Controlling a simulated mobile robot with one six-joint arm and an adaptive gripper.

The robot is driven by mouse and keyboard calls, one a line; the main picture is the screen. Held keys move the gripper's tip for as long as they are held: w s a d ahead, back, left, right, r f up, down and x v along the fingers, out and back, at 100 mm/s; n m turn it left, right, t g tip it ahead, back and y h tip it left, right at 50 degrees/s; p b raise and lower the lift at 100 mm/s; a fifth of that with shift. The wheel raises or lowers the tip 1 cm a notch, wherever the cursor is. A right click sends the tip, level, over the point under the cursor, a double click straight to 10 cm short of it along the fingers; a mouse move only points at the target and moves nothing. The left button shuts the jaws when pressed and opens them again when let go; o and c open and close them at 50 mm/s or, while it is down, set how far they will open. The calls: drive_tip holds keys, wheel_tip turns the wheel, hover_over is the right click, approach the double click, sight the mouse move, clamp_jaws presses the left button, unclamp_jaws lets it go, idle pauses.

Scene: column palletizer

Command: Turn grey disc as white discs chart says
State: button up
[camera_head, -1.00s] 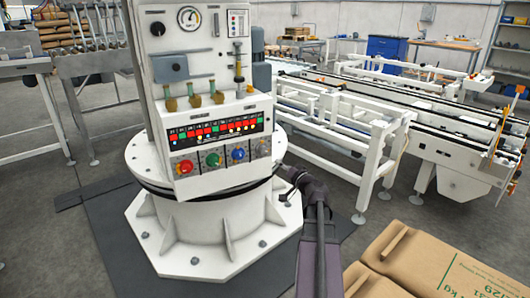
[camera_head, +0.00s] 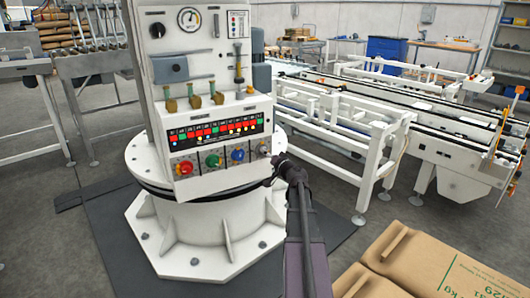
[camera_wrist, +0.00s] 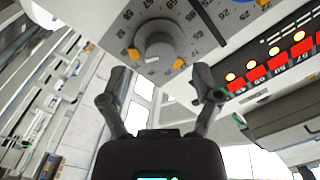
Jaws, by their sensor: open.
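The grey disc (camera_head: 263,147) is the rightmost knob in the row on the white control panel; it also shows large in the wrist view (camera_wrist: 158,45), on a dial with printed numbers and orange marks around it. My gripper (camera_wrist: 163,80) is open and empty, its two fingers apart, just short of the grey disc and below it in the picture. In the head view my gripper (camera_head: 277,170) is beside the lower right corner of the panel. A small white chart (camera_head: 237,24) is at the panel's upper right; its content is too small to read.
Red (camera_head: 185,167), green (camera_head: 212,160) and blue (camera_head: 237,154) knobs sit left of the grey disc, under a strip of lit coloured indicators (camera_head: 220,131). Brass valves (camera_head: 195,98) stand above. A white conveyor frame (camera_head: 350,130) is to the right, and brown sacks (camera_head: 420,265) lie at the lower right.

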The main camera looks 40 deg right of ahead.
drive_tip(key=shift+w+d, duration=0.2)
drive_tip(key=shift+w, duration=1.4)
clamp_jaws()
